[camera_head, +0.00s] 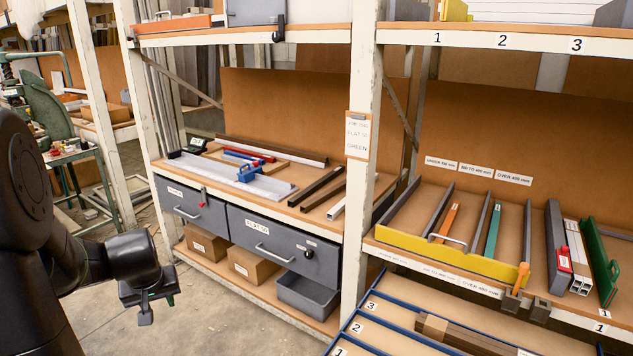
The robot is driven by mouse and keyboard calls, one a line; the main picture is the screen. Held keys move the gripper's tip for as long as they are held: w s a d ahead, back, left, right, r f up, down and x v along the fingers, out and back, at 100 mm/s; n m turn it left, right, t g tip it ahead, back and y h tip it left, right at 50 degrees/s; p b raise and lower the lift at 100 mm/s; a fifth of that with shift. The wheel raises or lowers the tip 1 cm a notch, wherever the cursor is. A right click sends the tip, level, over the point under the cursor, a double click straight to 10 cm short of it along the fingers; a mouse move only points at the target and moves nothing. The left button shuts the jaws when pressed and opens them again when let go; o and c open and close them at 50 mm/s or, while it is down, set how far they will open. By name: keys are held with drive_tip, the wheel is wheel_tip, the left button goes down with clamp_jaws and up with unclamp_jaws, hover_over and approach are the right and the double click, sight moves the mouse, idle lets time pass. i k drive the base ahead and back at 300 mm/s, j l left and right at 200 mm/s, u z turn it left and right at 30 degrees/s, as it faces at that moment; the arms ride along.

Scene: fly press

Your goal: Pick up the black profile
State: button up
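Two dark bars lie side by side on the left shelf bay's worktop. The nearer-left one, a dark brown-black profile (316,187), lies slanted; a second dark bar (323,195) lies just right of it. Which is the black profile I cannot tell for sure. A longer dark brown bar (270,150) lies along the back of the same worktop. My gripper (146,310) hangs at the lower left above the floor, well apart from the worktop. Its fingers are small and dark, and their opening is not clear. I see nothing held in it.
A silver rail with a blue clamp (246,173) lies left of the bars; a pale profile (337,208) lies right. A white upright post (360,130) stands right of them. Grey drawers (285,249) sit below. The right bay holds a yellow-fronted tray (450,257). Floor before the drawers is clear.

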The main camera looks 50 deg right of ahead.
sight(299, 198)
drive_tip(key=i+z, duration=0.25)
drive_tip(key=i, duration=0.3)
drive_tip(key=i+z, duration=0.3)
drive_tip(key=i, duration=0.25)
drive_tip(key=i+j+z, duration=0.25)
drive_tip(key=i, duration=0.3)
drive_tip(key=i+l+z, duration=0.65)
drive_tip(key=i+z, duration=0.6)
drive_tip(key=i, duration=0.2)
drive_tip(key=i+l+u, duration=0.1)
drive_tip(key=i+l, duration=0.25)
